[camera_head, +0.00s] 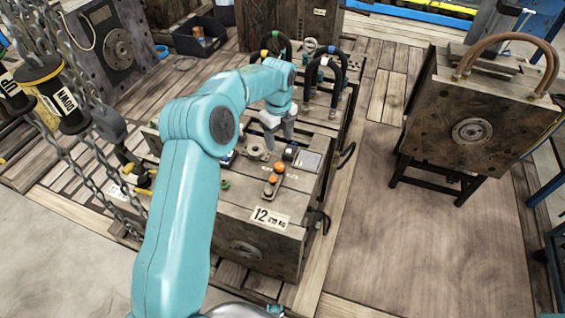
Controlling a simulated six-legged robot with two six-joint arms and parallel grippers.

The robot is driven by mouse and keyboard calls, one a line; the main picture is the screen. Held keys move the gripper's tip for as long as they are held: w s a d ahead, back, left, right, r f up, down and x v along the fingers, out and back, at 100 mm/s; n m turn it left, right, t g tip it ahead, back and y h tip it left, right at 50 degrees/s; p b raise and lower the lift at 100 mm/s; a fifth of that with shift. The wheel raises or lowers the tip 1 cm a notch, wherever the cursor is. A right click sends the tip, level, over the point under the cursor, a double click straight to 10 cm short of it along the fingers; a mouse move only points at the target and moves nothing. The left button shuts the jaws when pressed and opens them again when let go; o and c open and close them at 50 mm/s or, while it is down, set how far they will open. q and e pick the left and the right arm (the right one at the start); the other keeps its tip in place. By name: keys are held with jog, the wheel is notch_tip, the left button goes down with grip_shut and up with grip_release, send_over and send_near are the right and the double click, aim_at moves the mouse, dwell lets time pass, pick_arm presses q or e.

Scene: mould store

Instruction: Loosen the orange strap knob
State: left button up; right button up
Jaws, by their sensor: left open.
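Two orange knobs sit close together on a small strap on top of the mould block (210,205) labelled 12. The upper orange knob (279,167) and the lower orange knob (272,179) both show clear of my arm. I cannot tell which one is the strap knob. My left gripper (279,137) is open, pointing down over the block's far part. It is above and beyond the knobs in the picture, apart from them. A round metal ring (257,149) lies just below its fingers. My right gripper is out of view.
Hoses (338,75) arch up behind the block. Chains (95,150) with yellow-black hoist parts (65,105) hang at the left. Another mould (470,110) stands on a dark frame at the right. The floor between has free room.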

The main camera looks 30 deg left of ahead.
aim_at(279, 165)
pick_arm(q)
notch_tip(279, 165, down, 12)
jog(key=shift+r+b, duration=0.25)
jog(key=shift+b, duration=0.2)
jog(key=c, duration=1)
